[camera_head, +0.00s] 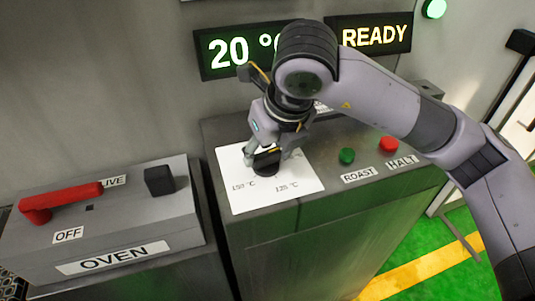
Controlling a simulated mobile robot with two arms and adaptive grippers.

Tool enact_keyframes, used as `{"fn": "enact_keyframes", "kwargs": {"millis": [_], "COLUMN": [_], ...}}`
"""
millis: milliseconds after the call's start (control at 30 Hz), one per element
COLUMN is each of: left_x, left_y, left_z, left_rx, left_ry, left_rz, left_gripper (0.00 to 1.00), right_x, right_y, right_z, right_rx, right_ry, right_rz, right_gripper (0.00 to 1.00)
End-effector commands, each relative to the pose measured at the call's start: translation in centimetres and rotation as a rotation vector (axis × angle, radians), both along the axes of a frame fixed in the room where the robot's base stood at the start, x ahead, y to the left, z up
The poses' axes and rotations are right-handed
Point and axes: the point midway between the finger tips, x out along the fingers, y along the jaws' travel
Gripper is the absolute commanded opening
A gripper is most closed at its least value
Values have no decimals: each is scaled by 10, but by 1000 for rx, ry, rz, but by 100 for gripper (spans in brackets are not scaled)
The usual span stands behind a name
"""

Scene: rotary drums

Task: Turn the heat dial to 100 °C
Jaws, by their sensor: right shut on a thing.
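The heat dial (266,163) is a black knob on a white plate (245,199) on top of the grey console. My right gripper (264,152) comes down over the dial from above and is shut on it. The plate's labels "150 °C" and "125 °C" show in front of the dial; the rest of the scale is hidden under my gripper and arm. A display (228,53) above reads "20 °C", partly covered by my arm. My left gripper is not in view.
A green ROAST button (347,156) and a red HALT button (389,144) sit right of the plate, below my right arm. A grey OVEN box (120,226) with a red lever (62,201) stands at left. A second display (372,35) reads "READY".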

Motion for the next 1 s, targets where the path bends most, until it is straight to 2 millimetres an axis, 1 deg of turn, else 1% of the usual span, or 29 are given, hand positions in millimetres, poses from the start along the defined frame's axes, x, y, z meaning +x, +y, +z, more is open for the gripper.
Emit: {"fn": "enact_keyframes", "kwargs": {"millis": [100,500,533,833,1000], "left_x": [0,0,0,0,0], "left_y": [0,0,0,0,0], "left_z": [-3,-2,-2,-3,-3], "left_rx": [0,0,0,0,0], "left_ry": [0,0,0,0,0], "left_rz": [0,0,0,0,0], "left_gripper": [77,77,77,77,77], "right_x": [0,0,0,0,0], "right_y": [0,0,0,0,0], "right_z": [0,1,1,0,0], "right_rx": [0,1,1,0,0], "right_ry": [0,1,1,1,1], "right_rz": [-16,-21,-21,-20,-19], "right_gripper": [22,22,50,70,70]}}
